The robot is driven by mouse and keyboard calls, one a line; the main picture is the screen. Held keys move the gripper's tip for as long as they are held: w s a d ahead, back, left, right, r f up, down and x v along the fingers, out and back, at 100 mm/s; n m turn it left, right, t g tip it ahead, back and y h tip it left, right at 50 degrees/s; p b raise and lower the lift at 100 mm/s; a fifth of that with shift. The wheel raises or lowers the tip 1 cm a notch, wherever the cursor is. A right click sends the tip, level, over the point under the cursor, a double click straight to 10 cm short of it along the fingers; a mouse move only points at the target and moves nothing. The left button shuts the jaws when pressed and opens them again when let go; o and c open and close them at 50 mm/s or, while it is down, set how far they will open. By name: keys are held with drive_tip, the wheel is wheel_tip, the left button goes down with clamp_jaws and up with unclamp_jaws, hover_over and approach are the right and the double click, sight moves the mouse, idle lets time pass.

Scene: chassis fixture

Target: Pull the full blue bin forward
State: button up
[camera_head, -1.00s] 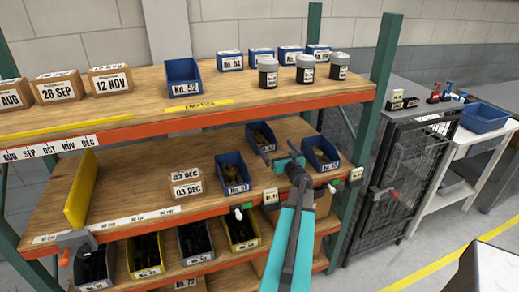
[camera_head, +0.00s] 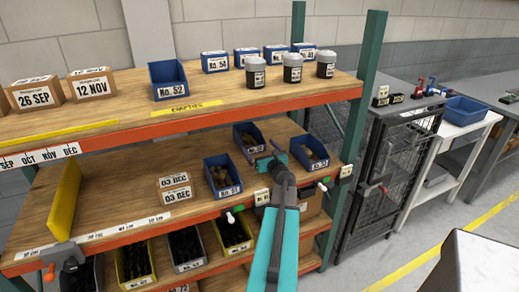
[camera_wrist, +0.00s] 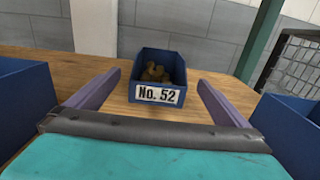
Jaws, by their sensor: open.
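A blue bin labelled No. 52 (camera_wrist: 158,94) holds brown parts and sits at the back of the middle shelf. It also shows in the head view (camera_head: 249,149). My gripper (camera_head: 269,156) is open and empty over the middle shelf, in front of this bin. In the wrist view its two fingers point toward the bin, one on either side of its label, with the bin still beyond them. Two more blue bins flank the gripper nearer the front: the left one (camera_head: 224,188) and the right one (camera_head: 314,165), both with brown parts inside.
An empty blue bin (camera_head: 169,93) stands on the upper shelf (camera_head: 215,103), whose orange front edge overhangs the middle shelf. A green upright (camera_head: 362,100) stands at the right.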

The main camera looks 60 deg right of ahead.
sight(248, 141)
drive_tip(key=shift+p+x, duration=1.8)
drive_tip(key=shift+x, duration=4.55)
drive_tip(key=shift+s, duration=0.1)
drive_tip(key=shift+c, duration=0.3)
drive_tip(key=c, duration=1.3)
drive_tip(key=shift+c, duration=0.2)
drive_tip(key=shift+a, duration=0.1)
